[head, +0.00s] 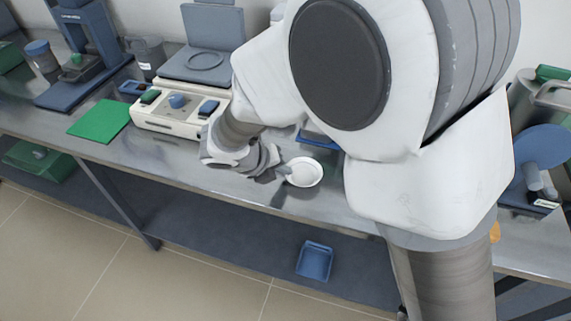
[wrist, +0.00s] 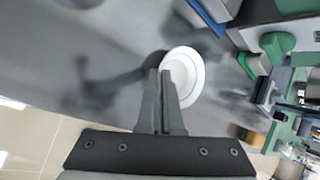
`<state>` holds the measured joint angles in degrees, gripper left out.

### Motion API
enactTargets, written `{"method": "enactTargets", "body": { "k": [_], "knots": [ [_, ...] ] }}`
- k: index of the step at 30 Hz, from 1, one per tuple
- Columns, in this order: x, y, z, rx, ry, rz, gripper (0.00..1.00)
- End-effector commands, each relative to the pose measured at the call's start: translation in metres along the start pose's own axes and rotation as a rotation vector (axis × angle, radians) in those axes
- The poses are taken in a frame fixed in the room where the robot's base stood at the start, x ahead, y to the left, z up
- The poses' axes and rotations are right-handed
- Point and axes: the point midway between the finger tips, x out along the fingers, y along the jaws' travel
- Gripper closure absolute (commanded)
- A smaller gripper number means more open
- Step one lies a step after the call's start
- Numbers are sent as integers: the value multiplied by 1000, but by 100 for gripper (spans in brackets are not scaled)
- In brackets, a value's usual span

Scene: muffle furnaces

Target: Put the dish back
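The white round dish (head: 305,173) is over the grey bench top, near its front edge. In the wrist view the dish (wrist: 188,72) is at the fingertips, its rim against them. My gripper (head: 285,171) reaches it from the left. In the wrist view its two fingers (wrist: 162,78) are nearly together, shut on the near rim of the dish. A dark shadow of gripper and dish falls on the bench to one side, so the dish looks held a little above the surface. My arm hides part of the bench behind the dish.
A cream device (head: 178,112) with a blue knob and a blue-grey unit (head: 205,45) stand left of my gripper. A green mat (head: 100,120) lies farther left. A blue tray (head: 314,261) is below the bench. A blue round-headed device (head: 540,147) stands at right.

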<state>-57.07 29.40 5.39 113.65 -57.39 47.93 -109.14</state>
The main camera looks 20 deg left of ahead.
Motion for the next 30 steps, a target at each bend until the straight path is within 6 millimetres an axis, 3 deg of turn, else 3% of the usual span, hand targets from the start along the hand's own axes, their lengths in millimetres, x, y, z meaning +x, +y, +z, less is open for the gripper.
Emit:
{"method": "enactTargets", "body": {
  "k": [2, 8, 20, 30],
  "knots": [
    [1, 1, -1, -1, 1, 0, 100],
    [2, 1, -1, 0, 1, 0, 68],
    [-7, -1, 1, 1, 0, 1, 68],
    [-77, -1, 2, -1, -2, 2, 68]
  ]
}}
